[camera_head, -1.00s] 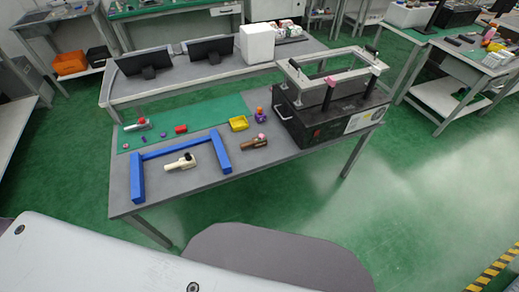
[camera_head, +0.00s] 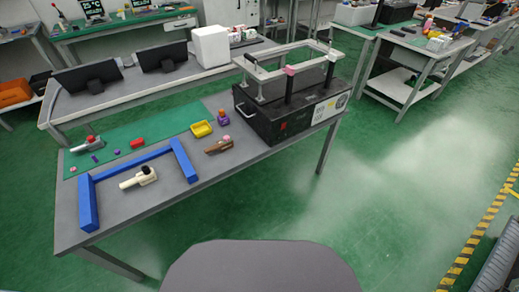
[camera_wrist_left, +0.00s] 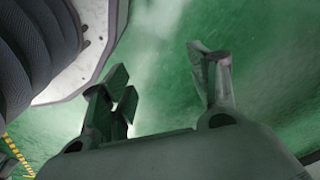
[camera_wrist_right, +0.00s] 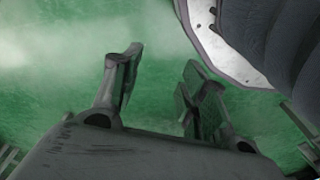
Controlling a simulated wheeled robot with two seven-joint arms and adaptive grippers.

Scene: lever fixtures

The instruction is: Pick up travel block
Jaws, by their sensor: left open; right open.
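In the head view, small loose parts and lever fixtures lie on the grey table (camera_head: 160,205); I cannot tell which is the travel block. A red block (camera_head: 137,143) and a small purple piece (camera_head: 95,158) lie on the green mat. A cream lever fixture (camera_head: 135,180) lies inside a blue frame (camera_head: 135,161). A brown lever fixture (camera_head: 217,146) with a pink knob lies to its right, and a grey one (camera_head: 87,147) with a red knob at the far left. My left gripper (camera_wrist_left: 163,85) and right gripper (camera_wrist_right: 160,75) are open and empty over green floor, away from the table.
A yellow tray (camera_head: 201,129) and a purple and orange piece (camera_head: 223,117) stand near the table's middle. A black case (camera_head: 270,125) with a raised frame occupies the right end. Monitors and a white box (camera_head: 211,46) stand on the bench behind. Green floor is open at right.

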